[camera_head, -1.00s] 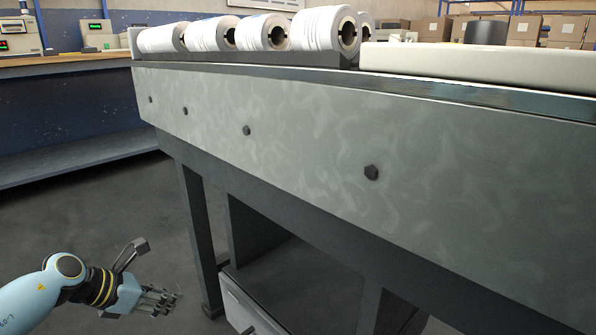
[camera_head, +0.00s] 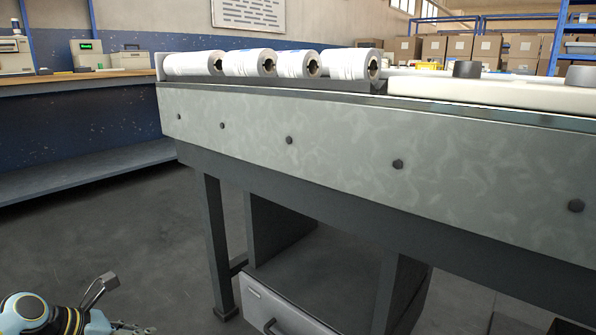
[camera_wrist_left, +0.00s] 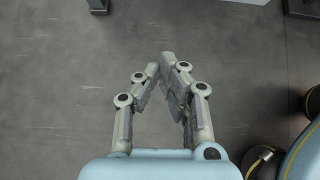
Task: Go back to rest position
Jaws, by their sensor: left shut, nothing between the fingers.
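My left gripper (camera_head: 138,329) is low at the bottom left of the head view, partly cut off by the picture's lower edge. It is over the floor, left of the machine bench and apart from it. In the left wrist view my left gripper (camera_wrist_left: 166,72) has its fingertips close together with only bare grey floor beyond them. It is shut and empty. My right gripper is in neither view.
The long grey machine bench (camera_head: 330,150) fills the middle and right, with white film rolls (camera_head: 250,63) on top. A drawer unit (camera_head: 275,308) is beneath. A blue-fronted workbench (camera_head: 80,125) stands at the left. Floor (camera_head: 110,225) between them is clear.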

